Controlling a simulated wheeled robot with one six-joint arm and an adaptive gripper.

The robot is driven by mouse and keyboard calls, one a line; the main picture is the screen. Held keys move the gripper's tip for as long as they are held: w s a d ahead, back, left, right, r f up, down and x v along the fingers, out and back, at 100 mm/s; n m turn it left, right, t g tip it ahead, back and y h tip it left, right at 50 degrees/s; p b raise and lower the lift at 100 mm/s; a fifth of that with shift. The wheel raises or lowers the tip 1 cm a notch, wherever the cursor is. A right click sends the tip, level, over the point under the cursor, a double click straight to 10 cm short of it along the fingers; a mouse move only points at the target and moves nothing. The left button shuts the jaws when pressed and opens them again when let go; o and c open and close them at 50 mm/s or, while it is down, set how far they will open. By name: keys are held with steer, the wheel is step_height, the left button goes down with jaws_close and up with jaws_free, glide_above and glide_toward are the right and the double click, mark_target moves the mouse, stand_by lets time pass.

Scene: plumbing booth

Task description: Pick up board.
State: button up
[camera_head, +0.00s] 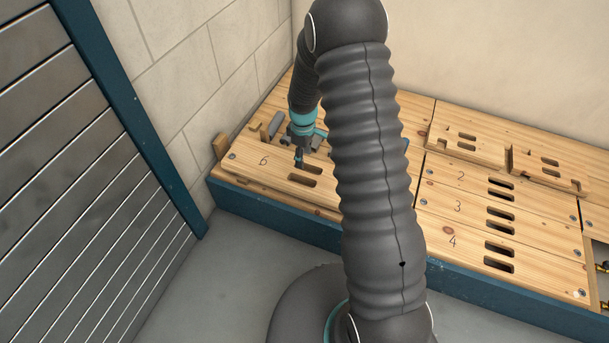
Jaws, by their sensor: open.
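The wooden board marked 6 (278,173) lies flat at the left end of the bench, with two hand slots near its middle. My gripper (299,164) points down at its upper slot, with the fingertips at or just above the slot. Whether they are inside the slot or touch the wood, I cannot tell. The gripper is open and looks small from here. My arm hides the right part of this board. Boards marked 2 (462,178), 3 (459,208) and 4 (454,241) lie to the right, each with slots.
Two slotted wooden pieces (466,144) (550,170) rest at the back right. The bench has a blue front edge (270,224). A block wall (205,75) stands close on the left, with a slatted metal shutter (70,180) before it. An opening at far right shows brass fittings (603,267).

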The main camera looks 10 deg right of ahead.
mark_target(305, 173)
steer(key=f, duration=0.9)
steer(key=shift+d, duration=0.3)
steer(key=shift+r, duration=0.1)
jaws_close()
